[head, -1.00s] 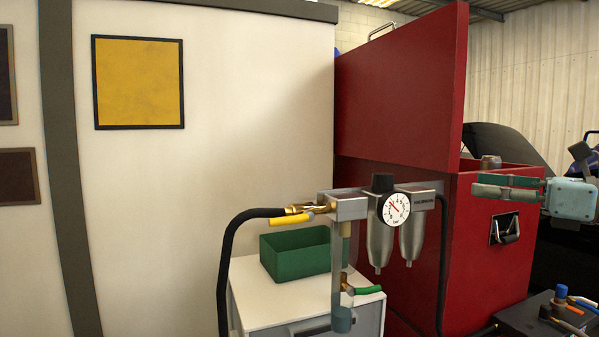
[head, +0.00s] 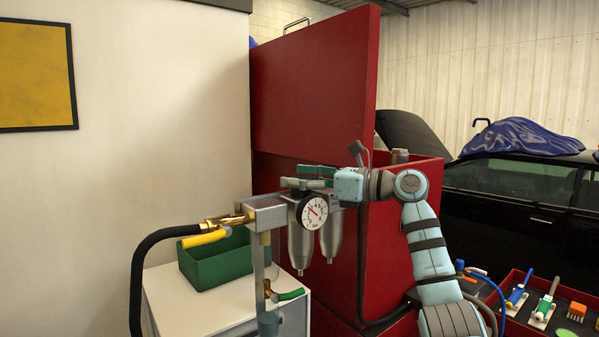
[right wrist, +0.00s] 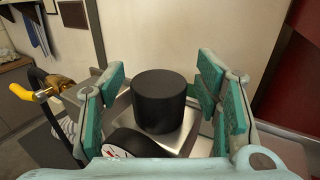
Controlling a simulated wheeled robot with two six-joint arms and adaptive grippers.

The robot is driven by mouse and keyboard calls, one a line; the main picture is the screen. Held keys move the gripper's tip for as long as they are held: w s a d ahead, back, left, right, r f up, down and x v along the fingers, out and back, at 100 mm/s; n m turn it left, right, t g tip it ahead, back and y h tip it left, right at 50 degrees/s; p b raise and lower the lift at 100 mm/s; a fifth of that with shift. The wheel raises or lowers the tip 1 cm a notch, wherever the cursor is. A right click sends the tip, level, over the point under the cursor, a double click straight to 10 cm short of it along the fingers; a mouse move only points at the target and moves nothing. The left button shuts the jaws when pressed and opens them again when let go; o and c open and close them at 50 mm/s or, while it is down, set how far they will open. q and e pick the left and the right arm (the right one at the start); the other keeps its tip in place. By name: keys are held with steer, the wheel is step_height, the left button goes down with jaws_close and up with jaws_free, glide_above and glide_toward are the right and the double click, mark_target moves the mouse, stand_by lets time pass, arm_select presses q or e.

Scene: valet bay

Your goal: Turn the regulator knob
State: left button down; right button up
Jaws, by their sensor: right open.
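The regulator (head: 299,248) stands on a metal post, with a round white gauge (head: 312,212) on its front. Its black knob (right wrist: 158,103) is an upright cylinder on top, seen in the right wrist view. In the head view the knob is largely hidden by my right gripper (head: 301,177). The right gripper is open at the knob's height, its green-padded fingers on either side of the knob. In the right wrist view gaps show on both sides, so neither finger appears to touch it. My left gripper is not in view.
A brass valve with a yellow lever (head: 206,237) and a black hose sit left of the regulator. A green bin (head: 203,266) rests on a white cabinet (head: 170,300) below. A red cabinet (head: 310,95) stands close behind. A tool tray lies at lower right.

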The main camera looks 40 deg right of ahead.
steer(key=shift+s, duration=0.1)
steer(key=shift+c, duration=0.9)
steer(key=c, duration=1)
steer(key=shift+h, duration=0.3)
steer(key=shift+a+m+t+h, duration=0.1)
steer(key=shift+m+t+h, duration=0.7)
steer(key=shift+m+h, duration=0.7)
steer(key=m+h+p, duration=0.2)
steer(key=m+h, duration=0.1)
steer(key=h, duration=0.3)
steer(key=shift+t, duration=0.3)
steer(key=shift+m+h+p, duration=0.4)
steer(key=shift+m+h, duration=0.7)
steer(key=shift+h, duration=0.5)
